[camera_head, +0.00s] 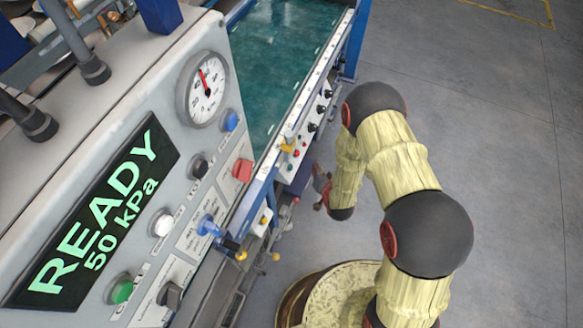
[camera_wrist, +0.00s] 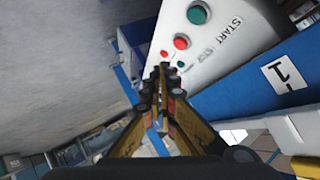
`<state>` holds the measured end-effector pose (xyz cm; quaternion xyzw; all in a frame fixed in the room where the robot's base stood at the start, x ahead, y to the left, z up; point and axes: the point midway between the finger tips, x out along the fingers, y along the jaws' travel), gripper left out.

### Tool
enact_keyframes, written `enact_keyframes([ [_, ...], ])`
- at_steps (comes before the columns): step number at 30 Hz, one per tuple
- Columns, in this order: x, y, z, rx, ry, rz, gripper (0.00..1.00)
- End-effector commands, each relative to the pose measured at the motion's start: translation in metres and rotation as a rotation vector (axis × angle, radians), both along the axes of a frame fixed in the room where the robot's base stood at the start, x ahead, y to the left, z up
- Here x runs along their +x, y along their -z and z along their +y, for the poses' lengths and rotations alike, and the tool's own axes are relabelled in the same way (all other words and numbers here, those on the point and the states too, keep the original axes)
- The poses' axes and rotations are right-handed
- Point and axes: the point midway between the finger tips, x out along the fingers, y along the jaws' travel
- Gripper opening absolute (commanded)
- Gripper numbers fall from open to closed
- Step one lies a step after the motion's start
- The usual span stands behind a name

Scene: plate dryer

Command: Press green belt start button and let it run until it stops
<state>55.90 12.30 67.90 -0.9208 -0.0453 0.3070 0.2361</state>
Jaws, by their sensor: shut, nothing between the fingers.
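In the wrist view a large green button (camera_wrist: 197,14) sits on a pale sloped panel (camera_wrist: 235,65) beside the word START. A red button (camera_wrist: 181,43) is next to it, with a smaller red button (camera_wrist: 164,53) and a small green button (camera_wrist: 180,64) closer to my fingers. My gripper (camera_wrist: 165,72) is shut and empty, its tips near these small buttons; I cannot tell whether they touch the panel. In the head view my gripper (camera_head: 318,170) is beside the machine's side rail, right of the small button box (camera_head: 291,148). The green belt (camera_head: 285,50) lies behind it.
A large control panel (camera_head: 150,195) fills the left, with a display reading READY 50 kPa (camera_head: 95,215), a gauge (camera_head: 203,88), another green button (camera_head: 122,290) and a red switch (camera_head: 243,170). Black knobs (camera_head: 320,109) line the rail. Grey floor (camera_head: 500,120) at right is clear.

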Motion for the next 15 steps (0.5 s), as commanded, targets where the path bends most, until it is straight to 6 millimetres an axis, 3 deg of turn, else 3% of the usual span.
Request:
enact_keyframes([
  [15,0.018,0.035,0.052,0.000,-0.003,0.000,0.00],
])
